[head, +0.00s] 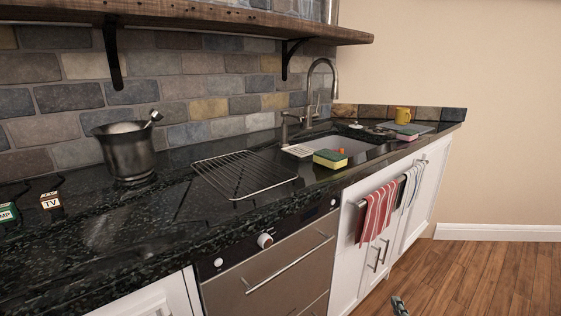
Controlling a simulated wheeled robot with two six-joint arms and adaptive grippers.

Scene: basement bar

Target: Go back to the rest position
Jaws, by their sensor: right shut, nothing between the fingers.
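My right gripper (399,306) shows only as a small dark tip at the bottom edge, right of the middle. It is shut and holds nothing. It is low in front of the white cabinets, over the wooden floor in the picture, apart from the counter. The rest of my right arm is out of view. My left gripper is not in view.
A sink (345,143) is at right. A striped towel (378,212) hangs below. Wooden floor (480,275) at right is clear.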

